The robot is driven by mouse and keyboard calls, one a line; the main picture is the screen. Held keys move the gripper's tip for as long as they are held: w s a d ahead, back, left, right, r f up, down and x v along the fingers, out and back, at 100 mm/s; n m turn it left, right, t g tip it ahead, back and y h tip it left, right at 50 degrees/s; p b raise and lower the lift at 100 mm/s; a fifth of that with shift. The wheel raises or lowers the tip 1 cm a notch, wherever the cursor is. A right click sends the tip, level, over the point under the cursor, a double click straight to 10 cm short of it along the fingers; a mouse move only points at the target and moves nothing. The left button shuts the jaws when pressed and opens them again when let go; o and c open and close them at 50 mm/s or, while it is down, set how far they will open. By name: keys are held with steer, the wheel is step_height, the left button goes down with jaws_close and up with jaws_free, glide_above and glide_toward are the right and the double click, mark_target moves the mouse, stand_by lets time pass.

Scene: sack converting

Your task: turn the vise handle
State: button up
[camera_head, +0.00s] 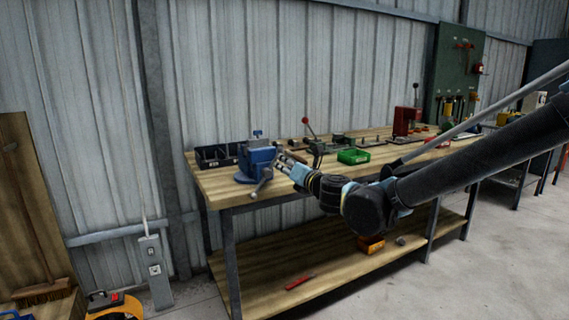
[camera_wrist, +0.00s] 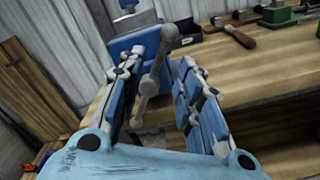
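The blue vise (camera_head: 257,155) is mounted at the left front corner of the workbench. Its grey handle (camera_head: 263,183) is a tilted bar with rounded ends, hanging at the vise's front. In the wrist view the handle (camera_wrist: 156,67) runs from upper right to lower left, and the vise body (camera_wrist: 130,44) is behind it. My gripper (camera_head: 284,164) is at the right of the vise, pointing at it. In the wrist view my gripper (camera_wrist: 160,62) has its fingers apart, with the handle showing in the gap between them. I cannot tell whether either finger touches the handle.
The wooden workbench (camera_head: 228,185) has a black bin (camera_head: 215,155) behind the vise and a green tray (camera_head: 353,156) farther right. A hammer (camera_wrist: 234,33) lies on the bench. A red pen-like item (camera_head: 299,282) lies on the lower shelf. Floor at the front is clear.

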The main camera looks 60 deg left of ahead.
steer(key=shift+s+d, duration=0.15)
steer(key=shift+d, duration=1.25)
steer(key=shift+s+d, duration=0.1)
steer(key=shift+d, duration=1.25)
